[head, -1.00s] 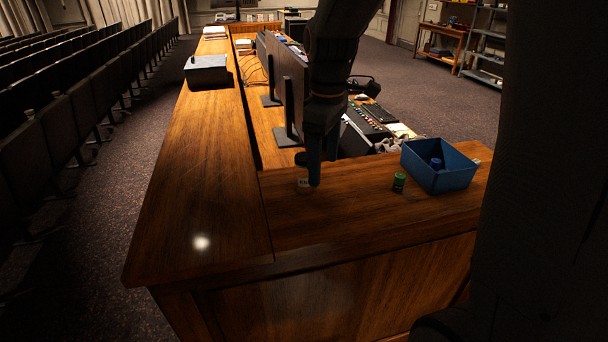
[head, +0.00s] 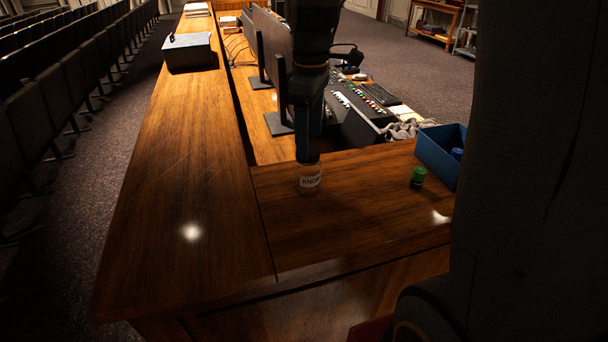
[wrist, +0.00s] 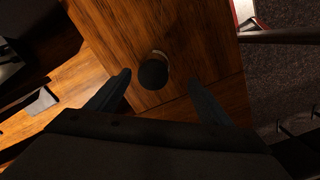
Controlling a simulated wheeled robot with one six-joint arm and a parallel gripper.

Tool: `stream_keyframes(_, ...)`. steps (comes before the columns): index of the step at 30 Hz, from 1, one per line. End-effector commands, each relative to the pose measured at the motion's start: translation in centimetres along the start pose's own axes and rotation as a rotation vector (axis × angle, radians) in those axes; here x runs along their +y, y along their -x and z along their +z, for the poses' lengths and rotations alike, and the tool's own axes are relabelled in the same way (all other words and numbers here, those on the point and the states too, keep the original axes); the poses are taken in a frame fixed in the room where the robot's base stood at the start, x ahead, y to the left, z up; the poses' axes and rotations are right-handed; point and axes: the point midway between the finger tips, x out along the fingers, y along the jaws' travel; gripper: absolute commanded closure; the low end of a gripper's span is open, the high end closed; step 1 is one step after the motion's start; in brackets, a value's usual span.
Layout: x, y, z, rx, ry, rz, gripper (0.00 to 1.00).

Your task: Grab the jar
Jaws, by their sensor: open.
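A small jar (head: 310,181) with a dark lid and a pale label that starts with "KNO" stands upright on the wooden desk top. In the wrist view the jar (wrist: 154,70) shows from above as a dark round lid, between and slightly beyond the two fingertips. My gripper (head: 307,150) points down at the jar in the head view and covers part of its top. In the wrist view my gripper (wrist: 158,78) is open, with one finger on each side and nothing held. I cannot tell the exact height gap.
A green-lidded container (head: 418,177) stands to the right of the jar. A blue box (head: 436,158) with a blue item (head: 457,154) is farther right. A monitor (head: 270,45) and mixing gear (head: 358,110) are behind. The desk to the left (head: 180,180) is clear.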

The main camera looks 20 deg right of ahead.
Motion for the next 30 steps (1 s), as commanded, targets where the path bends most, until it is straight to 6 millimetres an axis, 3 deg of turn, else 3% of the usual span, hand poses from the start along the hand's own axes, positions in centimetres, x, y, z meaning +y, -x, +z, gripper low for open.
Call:
stream_keyframes(10,0.9,-4.2,-0.7,0.000,0.000,0.000,0.27)
stream_keyframes(20,1.2,-6.6,-0.9,-0.001,0.001,-0.002,0.27)
stream_keyframes(30,0.7,-10.1,-0.6,-0.004,0.001,-0.005,0.27)
